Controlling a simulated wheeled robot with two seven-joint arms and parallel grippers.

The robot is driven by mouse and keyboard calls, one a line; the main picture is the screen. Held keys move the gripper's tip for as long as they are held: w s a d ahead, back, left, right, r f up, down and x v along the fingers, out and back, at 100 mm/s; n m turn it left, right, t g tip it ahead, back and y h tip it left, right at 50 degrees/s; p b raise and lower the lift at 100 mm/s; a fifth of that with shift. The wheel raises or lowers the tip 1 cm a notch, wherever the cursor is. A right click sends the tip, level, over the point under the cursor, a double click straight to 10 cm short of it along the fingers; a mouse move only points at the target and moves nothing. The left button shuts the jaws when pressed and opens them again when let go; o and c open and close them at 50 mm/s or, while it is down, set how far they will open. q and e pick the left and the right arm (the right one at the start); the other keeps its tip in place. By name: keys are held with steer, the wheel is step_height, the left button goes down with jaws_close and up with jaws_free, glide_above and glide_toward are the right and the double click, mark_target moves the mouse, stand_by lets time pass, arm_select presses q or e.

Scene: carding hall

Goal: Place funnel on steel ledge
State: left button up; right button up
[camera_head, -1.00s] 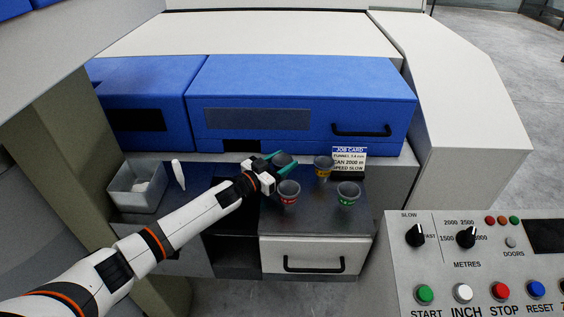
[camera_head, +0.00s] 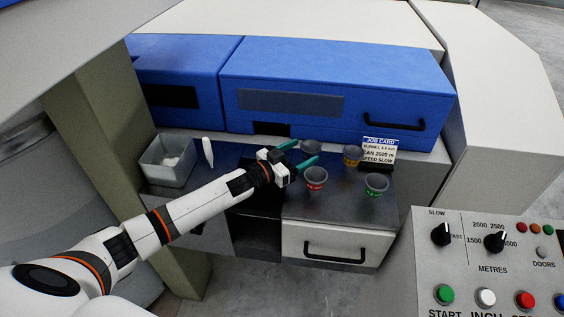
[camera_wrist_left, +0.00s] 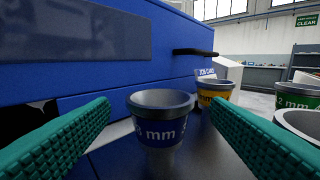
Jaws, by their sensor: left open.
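Several grey funnels with coloured bands stand upright on a dark steel top (camera_head: 335,215); I cannot tell whether this is the steel ledge. My left gripper (camera_head: 299,154) is open, with one green finger on each side of the blue-banded funnel (camera_head: 312,147). In the left wrist view this funnel (camera_wrist_left: 160,128) sits between the fingertips, apart from both fingers; its size print is partly cut off. A red-banded funnel (camera_head: 315,179) stands close to the gripper, with a yellow-banded one (camera_head: 352,155) and a green-banded one (camera_head: 376,184) to the right. My right gripper is out of view.
A job card (camera_head: 379,150) stands behind the funnels, reading a funnel size, can metres and slow speed. Blue covers (camera_head: 330,75) rise behind. A grey bin (camera_head: 168,165) and a white bottle (camera_head: 207,151) are at the left. A control panel (camera_head: 490,265) fills the lower right.

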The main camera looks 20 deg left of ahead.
arm_select(q)
steer(key=v, duration=0.7)
steer(key=shift+s+a+b, duration=0.1)
steer(key=shift+s+b, duration=0.1)
steer(key=shift+b, duration=0.1)
steer(key=shift+s+a, duration=0.1)
steer(key=shift+s, duration=0.1)
